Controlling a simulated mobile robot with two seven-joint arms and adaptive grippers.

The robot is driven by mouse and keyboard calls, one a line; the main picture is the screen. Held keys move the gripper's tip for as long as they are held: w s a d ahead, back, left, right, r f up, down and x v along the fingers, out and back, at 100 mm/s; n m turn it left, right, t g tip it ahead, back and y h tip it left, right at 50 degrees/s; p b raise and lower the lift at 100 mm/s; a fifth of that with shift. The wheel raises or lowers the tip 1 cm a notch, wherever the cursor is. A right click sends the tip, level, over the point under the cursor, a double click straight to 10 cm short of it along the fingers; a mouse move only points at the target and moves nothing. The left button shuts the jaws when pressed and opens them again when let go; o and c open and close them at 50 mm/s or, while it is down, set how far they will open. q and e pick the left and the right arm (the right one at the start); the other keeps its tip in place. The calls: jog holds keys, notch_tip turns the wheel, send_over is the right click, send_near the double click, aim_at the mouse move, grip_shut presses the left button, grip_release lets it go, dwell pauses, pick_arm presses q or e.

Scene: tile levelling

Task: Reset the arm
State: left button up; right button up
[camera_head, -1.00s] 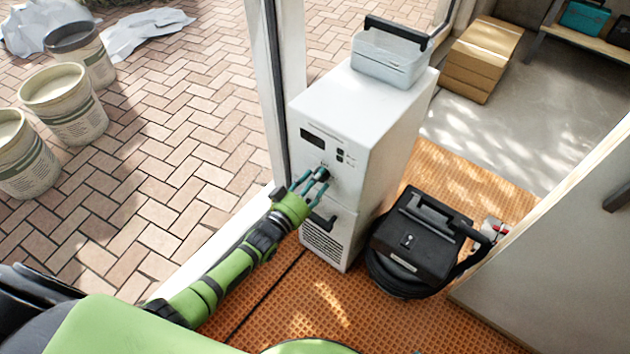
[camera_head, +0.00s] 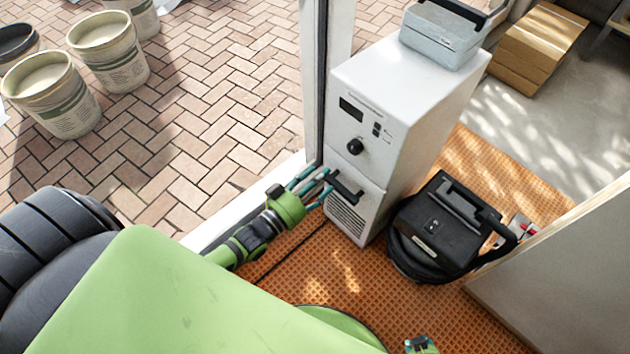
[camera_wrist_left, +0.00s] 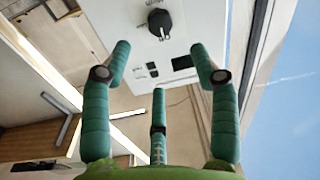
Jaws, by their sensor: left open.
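My left gripper (camera_head: 312,188) is open and empty, in front of the white machine (camera_head: 424,96). In the head view its fingers are beside the black handle (camera_head: 346,186) on the machine's front; I cannot tell whether they touch it. The black knob (camera_head: 355,147) sits above the gripper, apart from it. In the left wrist view the teal fingers (camera_wrist_left: 160,75) are spread with nothing between them, and the knob (camera_wrist_left: 159,23) shows beyond them on the white panel.
A black case-like machine (camera_head: 440,226) stands right of the white machine on the orange grid floor (camera_head: 337,277). A light blue toolbox (camera_head: 440,38) sits on top. A white door frame (camera_head: 340,75) stands close left of the machine. Buckets (camera_head: 112,58) stand on the brick paving outside.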

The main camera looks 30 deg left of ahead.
pick_arm(q)
jog(key=shift+s+a, duration=0.2)
jog(key=shift+s, duration=0.3)
